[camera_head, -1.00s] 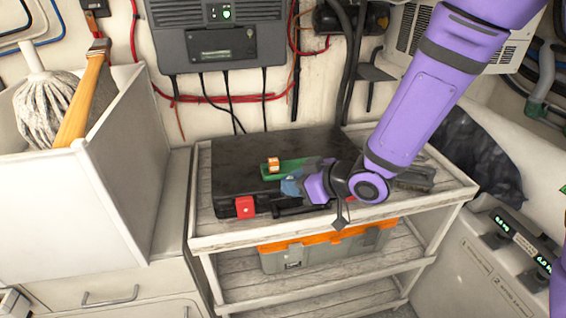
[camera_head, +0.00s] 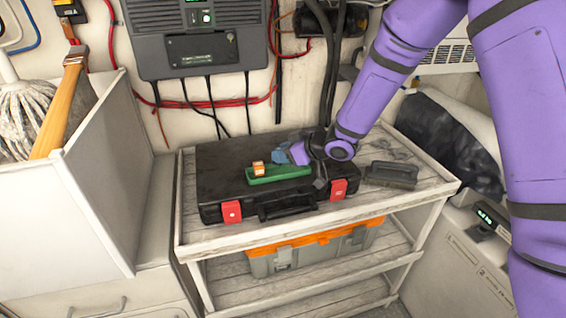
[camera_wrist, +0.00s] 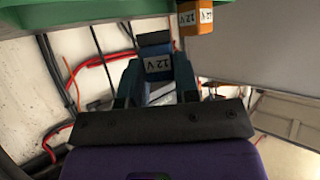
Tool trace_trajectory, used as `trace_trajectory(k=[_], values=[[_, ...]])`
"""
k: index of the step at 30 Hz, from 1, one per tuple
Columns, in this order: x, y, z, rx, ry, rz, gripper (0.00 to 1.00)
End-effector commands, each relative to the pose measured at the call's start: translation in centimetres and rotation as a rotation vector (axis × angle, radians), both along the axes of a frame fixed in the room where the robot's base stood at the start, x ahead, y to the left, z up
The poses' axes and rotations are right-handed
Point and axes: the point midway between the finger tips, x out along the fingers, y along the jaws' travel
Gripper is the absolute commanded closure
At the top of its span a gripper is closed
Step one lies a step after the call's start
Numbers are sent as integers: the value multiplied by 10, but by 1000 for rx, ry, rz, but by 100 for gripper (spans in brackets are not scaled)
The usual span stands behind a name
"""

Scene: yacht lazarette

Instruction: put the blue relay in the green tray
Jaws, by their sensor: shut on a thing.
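The green tray (camera_head: 283,173) lies on the black case, and its edge also shows at the top of the wrist view (camera_wrist: 75,14). An orange relay (camera_head: 258,168) is at the tray's left end; its 12 V label shows in the wrist view (camera_wrist: 195,20). My gripper (camera_head: 284,158) is at the far side of the tray, near its middle. In the wrist view, my gripper (camera_wrist: 156,72) is shut on the blue relay (camera_wrist: 157,63), which has a white 12 V label. The head view is too small to show whether the relay touches the tray.
The black case (camera_head: 225,188) with red latches sits on the top shelf of a wooden rack (camera_head: 415,190). A dark brush (camera_head: 392,175) lies right of it. A grey and orange toolbox (camera_head: 315,250) is on the shelf below. Cables hang on the wall behind.

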Motion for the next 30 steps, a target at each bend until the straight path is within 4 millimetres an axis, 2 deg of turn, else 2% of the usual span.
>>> trace_trajectory(k=[1, 3, 6, 17, 18, 21, 30], values=[[-3, 2, -11, -3, 8, 4, 94], [-3, 1, -22, -3, 7, 3, 94], [-3, 1, -30, -2, 6, 3, 94], [-2, 1, -34, -1, 4, 2, 94], [-2, 1, -34, -2, 3, 2, 64], [-2, 1, -33, -2, 3, 2, 46], [-2, 1, -31, -1, 2, 3, 46]])
